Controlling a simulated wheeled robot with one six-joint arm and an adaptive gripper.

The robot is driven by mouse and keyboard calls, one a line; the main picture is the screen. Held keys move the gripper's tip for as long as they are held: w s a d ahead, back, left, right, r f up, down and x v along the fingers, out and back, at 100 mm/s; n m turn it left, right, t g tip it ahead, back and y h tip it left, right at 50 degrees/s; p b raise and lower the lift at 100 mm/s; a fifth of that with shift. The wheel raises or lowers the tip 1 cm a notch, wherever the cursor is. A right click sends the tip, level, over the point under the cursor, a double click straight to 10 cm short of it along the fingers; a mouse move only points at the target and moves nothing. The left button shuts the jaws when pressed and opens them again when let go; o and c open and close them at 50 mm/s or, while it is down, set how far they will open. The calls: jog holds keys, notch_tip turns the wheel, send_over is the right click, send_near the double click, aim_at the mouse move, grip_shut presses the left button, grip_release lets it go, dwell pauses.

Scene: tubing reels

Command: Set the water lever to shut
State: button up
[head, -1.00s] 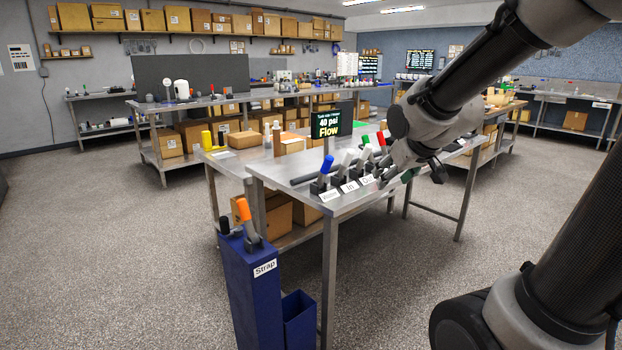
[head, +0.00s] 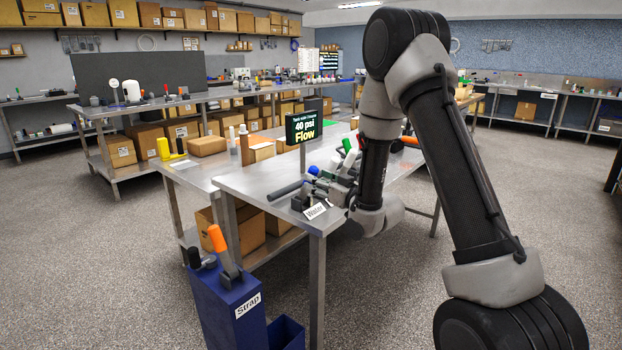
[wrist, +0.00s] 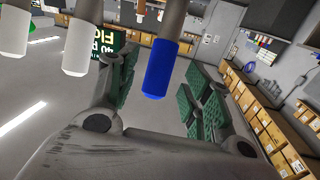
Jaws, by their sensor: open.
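The water lever, with a blue handle (head: 314,170), stands at the near left end of the lever row on the steel table, behind a white "Water" label (head: 315,211). The display (head: 303,127) behind it reads 40 psi and Flow. My gripper (head: 332,184) is at this lever, partly hidden by my wrist in the head view. In the wrist view, the blue handle (wrist: 160,68) shows between the green-padded fingers of my open gripper (wrist: 160,92), with gaps on both sides. The lever's base is partly covered in the head view.
Levers with green (head: 346,145) and red (head: 359,140) handles stand farther along the row. White handles (wrist: 76,50) are close beside my gripper in the wrist view. A blue stand marked "Strap" (head: 230,310) with an orange lever (head: 220,245) is in front of the table.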

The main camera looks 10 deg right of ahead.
jog(key=x, duration=0.4)
grip_shut()
